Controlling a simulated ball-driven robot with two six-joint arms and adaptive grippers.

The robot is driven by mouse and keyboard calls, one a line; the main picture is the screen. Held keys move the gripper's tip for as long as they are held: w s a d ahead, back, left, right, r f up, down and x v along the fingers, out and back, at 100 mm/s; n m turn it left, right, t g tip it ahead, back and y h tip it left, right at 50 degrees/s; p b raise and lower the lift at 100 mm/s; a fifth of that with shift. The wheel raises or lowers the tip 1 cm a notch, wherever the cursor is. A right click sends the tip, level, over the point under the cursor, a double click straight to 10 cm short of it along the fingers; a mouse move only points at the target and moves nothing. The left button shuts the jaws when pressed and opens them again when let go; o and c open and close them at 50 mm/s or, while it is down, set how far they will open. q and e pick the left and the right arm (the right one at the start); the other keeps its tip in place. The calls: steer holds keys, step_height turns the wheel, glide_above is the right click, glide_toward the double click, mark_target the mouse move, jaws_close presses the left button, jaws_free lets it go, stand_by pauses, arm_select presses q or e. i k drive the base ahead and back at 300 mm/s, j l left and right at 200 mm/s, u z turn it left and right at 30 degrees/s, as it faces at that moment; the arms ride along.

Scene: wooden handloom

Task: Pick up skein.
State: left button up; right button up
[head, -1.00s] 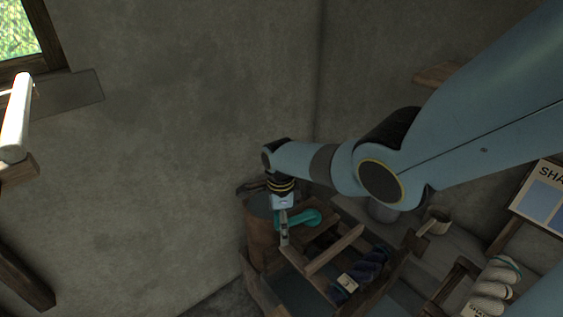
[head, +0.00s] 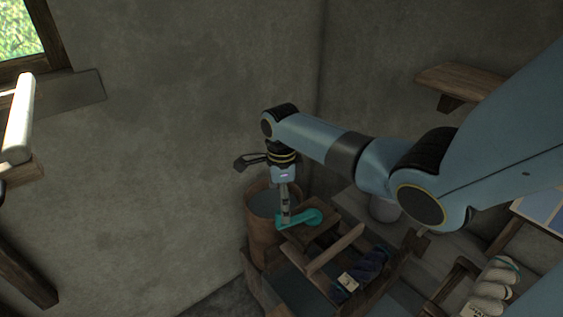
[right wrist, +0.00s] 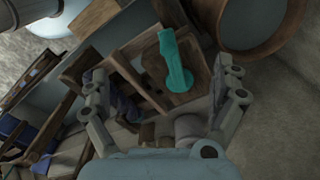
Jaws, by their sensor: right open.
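A dark blue skein (head: 372,268) with a pale label lies in a wooden frame at the lower middle of the head view. A white skein (head: 497,277) lies farther right. My right gripper (head: 285,218) points down, open and empty, left of the dark blue skein and apart from it. In the right wrist view my right gripper (right wrist: 160,72) has its fingers spread wide, with a teal object (right wrist: 174,62) beyond them. A dark bluish shape behind the left finger may be the skein. My left gripper is not in view.
The teal object (head: 304,218) lies on a wooden block next to a round wooden bucket (head: 263,230). Wooden rails (head: 336,249) stand between my right gripper and the dark blue skein. A wall shelf (head: 460,80) is at upper right.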

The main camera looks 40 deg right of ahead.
mark_target(340, 290)
steer(key=k+j, duration=0.75)
steer(key=j, duration=0.25)
